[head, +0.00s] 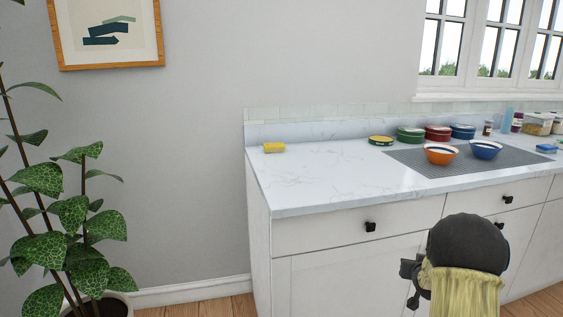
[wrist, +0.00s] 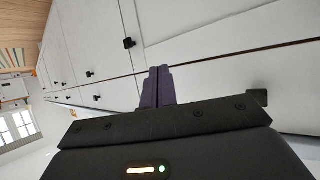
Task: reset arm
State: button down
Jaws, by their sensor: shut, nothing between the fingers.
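My gripper (wrist: 158,87) shows in the wrist view with its two dark fingers together and nothing between them. The fingers point at the white cabinet fronts (wrist: 205,25), which look turned on their side in that view. In the head view my arm, with a black rounded joint and a yellowish part, stands in front of the cabinet (head: 345,280) at the lower right. The fingers cannot be made out there.
A marble counter (head: 325,190) holds a yellow sponge (head: 273,148), an orange bowl (head: 440,154) and a blue bowl (head: 485,150) on a grey mat (head: 425,169). Several tins and bottles stand behind. A potted plant (head: 70,215) stands left. Black knobs (head: 370,227) stick out from the drawers.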

jog(key=s+a+r+n+g+y, duration=0.15)
jog(key=s+a+g, duration=0.35)
jog(key=s+a, duration=0.95)
jog(key=s+a+n+g+y, duration=0.2)
jog(key=s+a+g+y, duration=0.15)
jog(key=s+a, duration=1.1)
jog(key=s+d+r+p, duration=0.1)
jog(key=d+r+p, duration=0.1)
jog(key=r+p, duration=1.2)
jog(key=s+d+r+h+p, duration=0.1)
jog(key=r+p, duration=1.4)
jog(key=p, duration=0.1)
jog(key=shift+s+d+r+g, duration=0.25)
jog(key=shift+s+d+g, duration=0.1)
jog(key=shift+s+d, duration=0.05)
